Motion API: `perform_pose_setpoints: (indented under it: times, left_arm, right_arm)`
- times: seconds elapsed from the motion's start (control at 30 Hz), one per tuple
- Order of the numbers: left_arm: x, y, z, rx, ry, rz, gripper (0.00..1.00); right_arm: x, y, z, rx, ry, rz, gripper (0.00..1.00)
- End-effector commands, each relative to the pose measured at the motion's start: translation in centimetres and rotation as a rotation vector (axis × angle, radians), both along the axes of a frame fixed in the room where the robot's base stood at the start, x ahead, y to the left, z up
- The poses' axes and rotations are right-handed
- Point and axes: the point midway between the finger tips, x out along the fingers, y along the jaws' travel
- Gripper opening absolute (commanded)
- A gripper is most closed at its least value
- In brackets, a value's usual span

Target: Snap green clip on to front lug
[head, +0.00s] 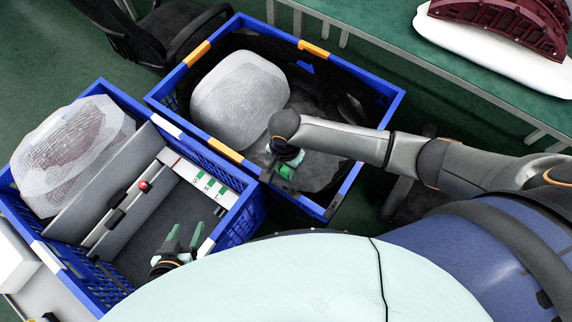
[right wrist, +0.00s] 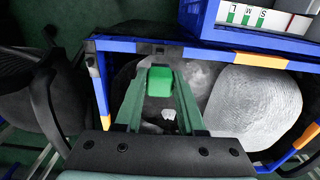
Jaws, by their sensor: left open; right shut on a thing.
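A green block-shaped clip (right wrist: 160,82) sits between the fingertips of my right gripper (right wrist: 160,90) in the right wrist view. My right gripper (head: 284,166) is shut on it, above the dark inside of the right blue crate in the head view; the clip is hard to tell apart there. My left gripper (head: 181,238) has its green fingers apart and empty, over the near end of the left blue crate. A dark red ribbed lamp part (head: 500,22) lies on a white wrapped pad at the upper right. I cannot make out the front lug.
The left blue crate (head: 63,272) holds a wrapped part (head: 75,150), grey dividers and a white strip (head: 207,178) with green pieces and size letters. The right blue crate (head: 350,75) holds a pale wrapped bundle (head: 240,97). A dark chair (head: 160,30) stands behind; a green bench (head: 425,65) is at the back.

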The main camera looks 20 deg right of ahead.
Motion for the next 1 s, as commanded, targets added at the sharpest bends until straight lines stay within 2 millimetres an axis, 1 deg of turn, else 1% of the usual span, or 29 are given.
perform_pose_setpoints:
  times: [0.23,0.37,0.7,0.83,1.0]
  left_arm:
    - [0.0,0.0,0.0,0.000,0.001,0.000,0.61]
    - [0.0,0.0,0.2,0.000,0.001,0.000,0.61]
    - [0.0,0.0,-1.9,0.000,0.000,0.000,0.61]
    - [0.0,0.0,-2.5,0.000,0.001,0.000,0.61]
    - [0.0,0.0,-2.8,0.000,0.001,0.000,0.61]
  right_arm:
    - [0.0,0.0,0.0,0.001,-0.001,0.000,0.00]
    - [-0.3,0.4,0.0,0.002,0.000,-0.001,0.00]
    - [-0.2,0.3,-3.7,-0.001,0.001,0.000,0.00]
    - [-0.2,0.3,-4.8,0.001,0.001,0.000,0.00]
    - [-0.2,0.3,-5.5,0.001,-0.001,0.001,0.00]
